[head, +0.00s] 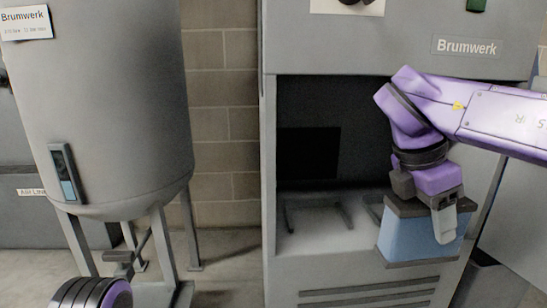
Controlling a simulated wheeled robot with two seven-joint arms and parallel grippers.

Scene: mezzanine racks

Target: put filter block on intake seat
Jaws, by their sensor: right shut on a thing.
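The filter block (411,234) is a blue box with dark grey top and bottom edges, at the right in the head view. My right gripper (443,220) is shut on it from above, with one pale finger showing against its near face. The block is held upright in front of the grey cabinet's open recess, at its right side. The intake seat appears to be the low grey rails (318,207) on the recess floor, left of the block. The block and my arm hide the right part of the recess floor. My left gripper is not in view; only a purple arm part shows at bottom left.
The grey Brumwerk cabinet (363,284) frames the recess with side walls, an upper panel and a front lip. A grey tank (110,110) on legs stands at the left. A brick wall (222,130) and clear floor show between them.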

